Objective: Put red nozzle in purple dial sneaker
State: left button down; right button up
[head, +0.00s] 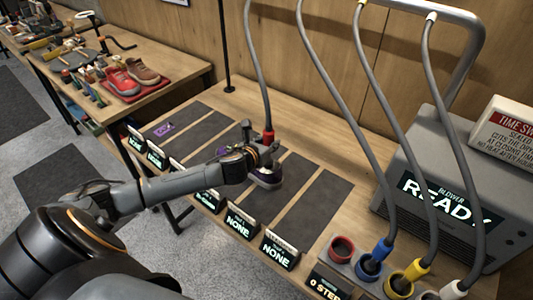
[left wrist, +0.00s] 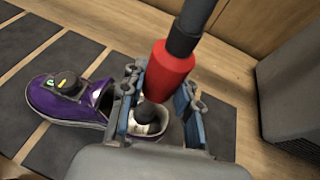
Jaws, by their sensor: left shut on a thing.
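The red nozzle (head: 268,137) hangs on a grey hose and also shows in the left wrist view (left wrist: 168,75). My left gripper (head: 262,152) is shut on the nozzle, with its blue-grey fingers (left wrist: 157,100) on either side. The purple dial sneaker (head: 268,181) sits on a dark mat directly below the gripper. In the left wrist view the sneaker (left wrist: 40,98) has its dial on top and its toe to the left. The nozzle's dark tip points down at the sneaker's opening; the fingers partly hide how deep it reaches. My right gripper is out of view.
A dock at the front right has an empty red-rimmed socket (head: 341,249) beside the blue (head: 382,249), yellow (head: 417,269) and white nozzles. The grey blower (head: 440,170) reads READY. Several signs line the table's front edge. Red and brown sneakers stand on another table.

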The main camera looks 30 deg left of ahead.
pick_arm(q)
jog(key=shift+f, duration=0.35)
jog(key=f, duration=0.3)
jog(key=shift+a+f, duration=0.25)
jog(key=shift+f, duration=0.25)
jog(key=c, duration=1)
grip_release()
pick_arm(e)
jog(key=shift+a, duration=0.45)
